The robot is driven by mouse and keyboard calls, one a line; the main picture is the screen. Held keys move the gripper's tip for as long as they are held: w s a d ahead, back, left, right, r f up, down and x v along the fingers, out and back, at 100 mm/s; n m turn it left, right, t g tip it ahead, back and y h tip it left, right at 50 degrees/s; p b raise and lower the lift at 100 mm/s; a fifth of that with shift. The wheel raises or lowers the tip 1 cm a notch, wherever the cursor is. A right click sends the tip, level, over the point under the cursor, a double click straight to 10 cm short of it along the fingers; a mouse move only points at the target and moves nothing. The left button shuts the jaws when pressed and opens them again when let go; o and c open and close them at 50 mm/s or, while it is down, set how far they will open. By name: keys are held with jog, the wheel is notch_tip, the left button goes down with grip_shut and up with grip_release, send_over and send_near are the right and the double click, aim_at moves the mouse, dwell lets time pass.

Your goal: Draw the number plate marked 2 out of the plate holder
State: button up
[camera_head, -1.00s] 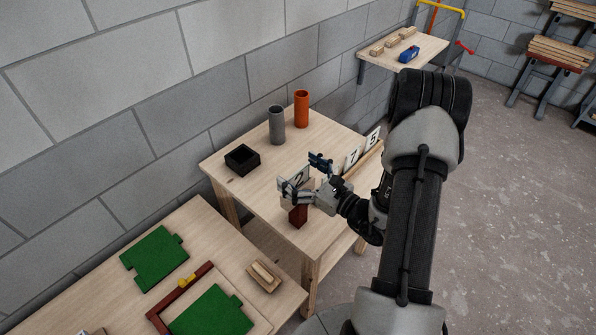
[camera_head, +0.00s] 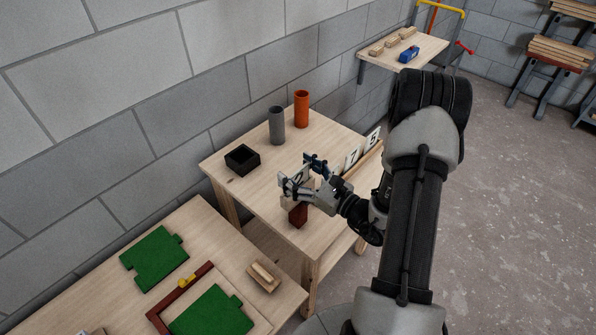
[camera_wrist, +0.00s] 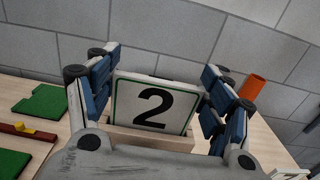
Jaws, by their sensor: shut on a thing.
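The number plate marked 2 (camera_wrist: 153,104) is white with a dark green border and a black digit. In the head view my gripper (camera_head: 305,176) is at the near end of the holder and mostly hides this plate. Plates marked 7 (camera_head: 352,157) and 5 (camera_head: 373,139) stand farther along the holder.
A red-brown block (camera_head: 298,216) is just below my gripper on the wooden table (camera_head: 240,194). A black open box (camera_head: 242,159), a grey cylinder (camera_head: 277,126) and an orange cylinder (camera_head: 302,109) stand toward the wall. The table between them and my gripper is clear.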

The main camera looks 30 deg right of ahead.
jog(key=shift+r, duration=0.15)
jog(key=shift+r+p, duration=2.4)
jog(key=shift+r, duration=0.7)
jog(key=shift+r, duration=0.1)
jog(key=shift+r+p, duration=1)
jog(key=shift+r, duration=0.4)
